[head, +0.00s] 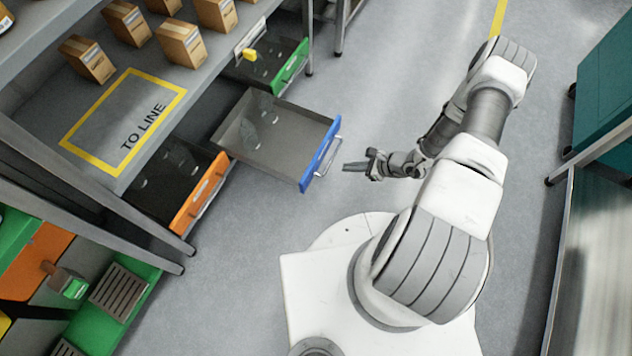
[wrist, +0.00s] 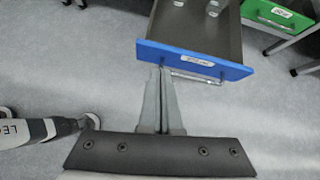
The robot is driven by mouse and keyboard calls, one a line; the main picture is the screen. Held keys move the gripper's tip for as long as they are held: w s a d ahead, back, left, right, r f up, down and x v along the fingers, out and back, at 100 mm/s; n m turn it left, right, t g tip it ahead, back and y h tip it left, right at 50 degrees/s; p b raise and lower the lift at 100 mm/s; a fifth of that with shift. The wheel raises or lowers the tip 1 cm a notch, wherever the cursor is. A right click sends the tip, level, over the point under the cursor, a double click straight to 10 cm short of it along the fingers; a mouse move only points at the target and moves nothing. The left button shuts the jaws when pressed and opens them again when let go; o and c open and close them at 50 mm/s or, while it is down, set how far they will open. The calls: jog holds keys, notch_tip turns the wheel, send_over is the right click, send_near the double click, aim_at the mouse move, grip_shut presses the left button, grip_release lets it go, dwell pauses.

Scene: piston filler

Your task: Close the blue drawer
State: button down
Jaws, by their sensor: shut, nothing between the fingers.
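The blue drawer (head: 320,155) is pulled well out from under the bench, and its grey tray (head: 265,143) shows. It has a metal bar handle (head: 330,160) on its front. In the wrist view its blue front (wrist: 195,60) is straight ahead, with a label and the handle (wrist: 197,76). My gripper (head: 348,167) is shut and empty, a little to the right of the drawer front in the head view. In the wrist view the fingertips (wrist: 160,70) overlap the lower edge of the blue front, beside the left end of the handle. I cannot tell whether they touch.
An orange drawer (head: 200,190) and a green drawer (head: 290,67) flank the blue one. The bench (head: 125,120) above carries several cardboard boxes (head: 180,42). A teal cabinet (head: 605,90) stands at the right. The floor before the drawers is clear.

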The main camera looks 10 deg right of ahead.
notch_tip(320, 180, down, 6)
jog(key=s+m, duration=0.2)
jog(key=b, duration=0.6)
send_near(308, 177)
jog(key=x, duration=0.3)
jog(key=f+x, duration=0.1)
jog(key=x, duration=0.1)
jog(key=shift+s+d+f, duration=0.1)
jog(key=shift+s+d, duration=0.05)
jog(key=shift+d, duration=0.1)
jog(key=shift+w+a, duration=0.4)
jog(key=shift+a, duration=0.15)
